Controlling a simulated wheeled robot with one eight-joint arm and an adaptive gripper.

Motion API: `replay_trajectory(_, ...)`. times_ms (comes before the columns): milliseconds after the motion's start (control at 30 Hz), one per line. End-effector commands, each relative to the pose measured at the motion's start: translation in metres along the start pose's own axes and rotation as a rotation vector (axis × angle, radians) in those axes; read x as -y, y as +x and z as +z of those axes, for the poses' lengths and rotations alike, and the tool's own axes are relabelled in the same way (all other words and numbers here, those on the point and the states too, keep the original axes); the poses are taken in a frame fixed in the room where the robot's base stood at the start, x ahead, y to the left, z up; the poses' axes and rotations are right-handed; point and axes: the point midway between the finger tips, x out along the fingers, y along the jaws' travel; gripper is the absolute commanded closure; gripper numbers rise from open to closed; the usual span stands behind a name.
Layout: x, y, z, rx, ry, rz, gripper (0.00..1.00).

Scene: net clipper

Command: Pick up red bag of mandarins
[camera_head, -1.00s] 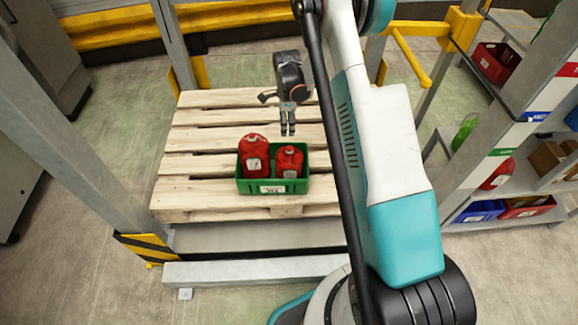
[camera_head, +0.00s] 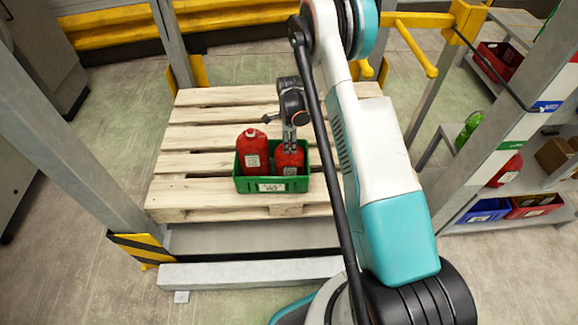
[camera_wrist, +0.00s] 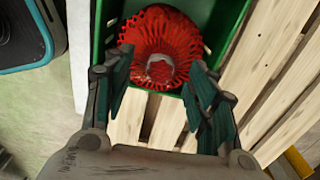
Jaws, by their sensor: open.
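Two red net bags sit in a green crate (camera_head: 272,185) on the pallet. The left red bag (camera_head: 253,158) stands in the crate's left half. The right red bag (camera_head: 289,161) stands in the right half, partly hidden behind my gripper (camera_head: 289,148). In the wrist view, one red net bag (camera_wrist: 162,50) with a bunched top lies between and just beyond the fingertips of my gripper (camera_wrist: 160,80). The fingers are spread apart on either side of its near end. Whether they touch the net cannot be told.
The wooden pallet (camera_head: 200,135) is bare around the crate. Grey rack posts (camera_head: 75,120) stand at left and right. A shelf unit at right holds a blue bin (camera_head: 482,210) and red bins (camera_head: 534,205). A yellow rail (camera_head: 415,45) is behind my arm.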

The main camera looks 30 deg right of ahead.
Motion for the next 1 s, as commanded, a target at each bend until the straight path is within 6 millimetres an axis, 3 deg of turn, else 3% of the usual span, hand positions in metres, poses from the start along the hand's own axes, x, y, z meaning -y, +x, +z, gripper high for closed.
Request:
replay_trajectory(100,0.0,0.0156,0.0005,0.0,0.0,0.0,0.48)
replay_trajectory(333,-0.0002,0.0152,0.0006,0.0,0.0,0.0,0.48)
replay_trajectory(567,-0.0001,0.0151,0.0006,0.0,0.0,0.0,1.0)
replay_trajectory(1000,0.0,0.0139,0.0006,0.0,0.0,0.0,1.0)
